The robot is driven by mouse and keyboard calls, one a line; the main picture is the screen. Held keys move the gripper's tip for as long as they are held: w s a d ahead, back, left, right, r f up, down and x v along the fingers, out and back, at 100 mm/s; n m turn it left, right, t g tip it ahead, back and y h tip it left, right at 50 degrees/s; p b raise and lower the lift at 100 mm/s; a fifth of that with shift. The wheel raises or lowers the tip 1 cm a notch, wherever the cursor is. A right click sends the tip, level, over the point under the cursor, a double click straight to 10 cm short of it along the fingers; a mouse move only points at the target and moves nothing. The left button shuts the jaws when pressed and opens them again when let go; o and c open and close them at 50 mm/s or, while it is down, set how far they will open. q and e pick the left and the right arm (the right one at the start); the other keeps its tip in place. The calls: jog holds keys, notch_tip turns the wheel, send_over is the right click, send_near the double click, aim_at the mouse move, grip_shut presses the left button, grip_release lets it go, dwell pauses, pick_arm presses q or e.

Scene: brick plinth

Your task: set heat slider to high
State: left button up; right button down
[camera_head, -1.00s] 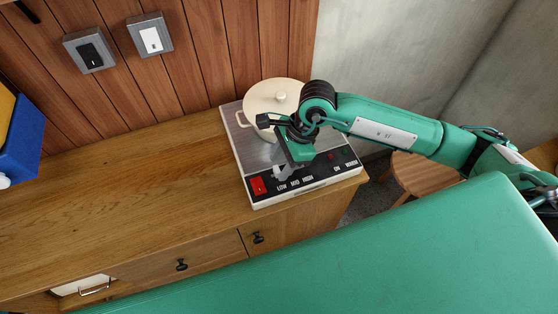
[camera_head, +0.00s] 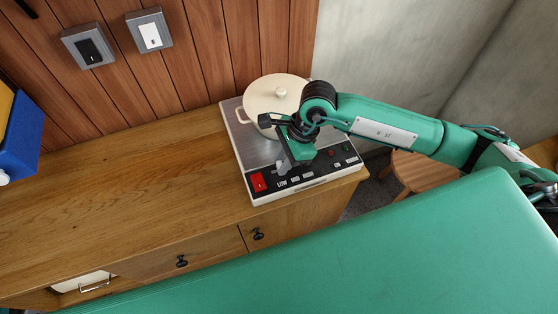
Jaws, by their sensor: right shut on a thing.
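The white hotplate (camera_head: 246,157) sits on the right end of the wooden counter, with a black control strip along its front. The strip carries a red switch (camera_head: 258,182) at its left and the labels LOW, MED and HIGH (camera_head: 295,180) to the right of that. My right gripper (camera_head: 281,168) reaches down over the strip, just behind the LOW label. It is shut on the heat slider, which its fingers mostly hide, so the exact setting is unclear. My left gripper is out of view.
A cream lidded pot (camera_head: 272,98) stands on the hotplate, close behind my right gripper. Two wall switches (camera_head: 149,31) are on the wood panelling. The wooden counter (camera_head: 140,170) is clear to the left, up to a blue bin (camera_head: 20,140).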

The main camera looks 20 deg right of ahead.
jog(key=d+b, duration=0.1)
jog(key=d, duration=0.2)
jog(key=d+b, duration=0.2)
jog(key=shift+w+d+f, duration=0.1)
jog(key=shift+d+f, duration=0.1)
jog(key=shift+d, duration=0.2)
jog(key=shift+d+r+b, duration=0.2)
jog(key=shift+d+b, duration=0.15)
jog(key=shift+b, duration=0.05)
jog(key=c, duration=1.5)
grip_release()
jog(key=o, duration=0.3)
jog(key=shift+d, duration=0.2)
